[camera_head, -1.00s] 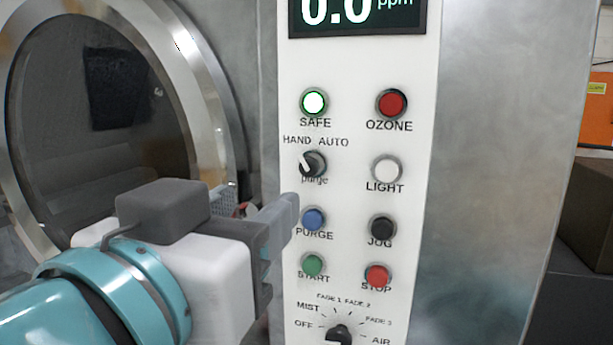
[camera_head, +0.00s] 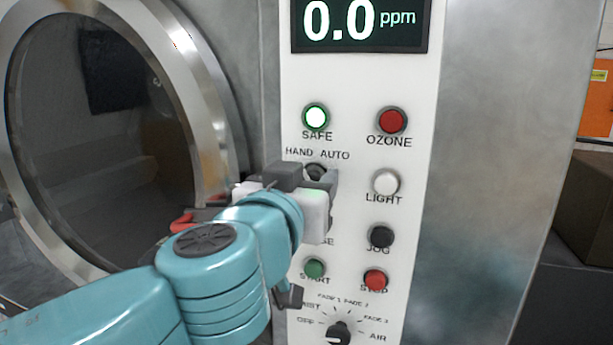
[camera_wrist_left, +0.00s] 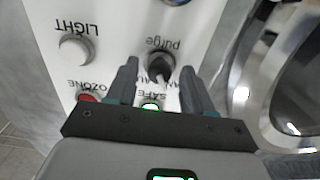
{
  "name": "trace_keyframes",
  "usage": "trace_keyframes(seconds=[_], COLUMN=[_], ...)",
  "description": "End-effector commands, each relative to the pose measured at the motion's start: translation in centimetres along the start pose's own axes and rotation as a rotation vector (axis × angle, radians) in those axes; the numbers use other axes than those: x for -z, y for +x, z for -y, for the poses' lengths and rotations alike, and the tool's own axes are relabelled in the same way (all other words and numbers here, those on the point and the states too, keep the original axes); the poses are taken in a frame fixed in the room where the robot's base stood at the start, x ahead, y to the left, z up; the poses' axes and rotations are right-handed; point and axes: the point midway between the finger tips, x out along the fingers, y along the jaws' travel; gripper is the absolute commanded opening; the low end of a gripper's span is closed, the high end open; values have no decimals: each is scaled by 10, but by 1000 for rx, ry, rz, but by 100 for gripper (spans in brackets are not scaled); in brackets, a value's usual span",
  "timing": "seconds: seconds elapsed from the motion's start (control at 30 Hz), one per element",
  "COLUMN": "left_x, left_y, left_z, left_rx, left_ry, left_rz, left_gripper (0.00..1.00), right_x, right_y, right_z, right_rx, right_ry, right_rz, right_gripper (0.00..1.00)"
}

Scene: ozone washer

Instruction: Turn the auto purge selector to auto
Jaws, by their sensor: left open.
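The auto purge selector is a small dark knob (camera_head: 316,170) on the white panel (camera_head: 360,75), under the words HAND and AUTO. My left gripper (camera_head: 319,180) is in front of it and hides its lower part in the head view. In the left wrist view, where the panel appears upside down, the selector (camera_wrist_left: 160,73) shows between the two open fingers of my left gripper (camera_wrist_left: 159,80), one finger to each side. I cannot tell whether the fingers touch it. Its present pointing direction is hard to read. My right gripper is not in view.
The SAFE lamp (camera_head: 316,117) glows above the selector, and the LIGHT button (camera_head: 386,183) is to its right. The START button (camera_head: 314,268), STOP button (camera_head: 375,280) and a mode dial (camera_head: 338,333) lie below. A round door (camera_head: 196,75) is at the left.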

Motion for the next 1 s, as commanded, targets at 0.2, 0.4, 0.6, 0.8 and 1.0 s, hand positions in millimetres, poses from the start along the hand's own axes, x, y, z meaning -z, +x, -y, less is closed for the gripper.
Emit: trace_keyframes(seconds=[0.2,0.4,0.6,0.8,1.0], left_x=[0,0,-1,-2,-3], left_y=[0,0,-1,-1,-1], left_z=[0,0,0,0,-1], left_rx=[0,0,0,0,0], left_ry=[0,1,28,125,290], left_rz=[0,0,0,-1,-1], left_gripper=[22,0,0,0,0], right_x=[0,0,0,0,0], right_y=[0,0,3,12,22], right_z=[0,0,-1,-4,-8], right_rx=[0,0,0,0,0], right_ry=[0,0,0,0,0], right_rz=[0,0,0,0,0], right_gripper=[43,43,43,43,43])
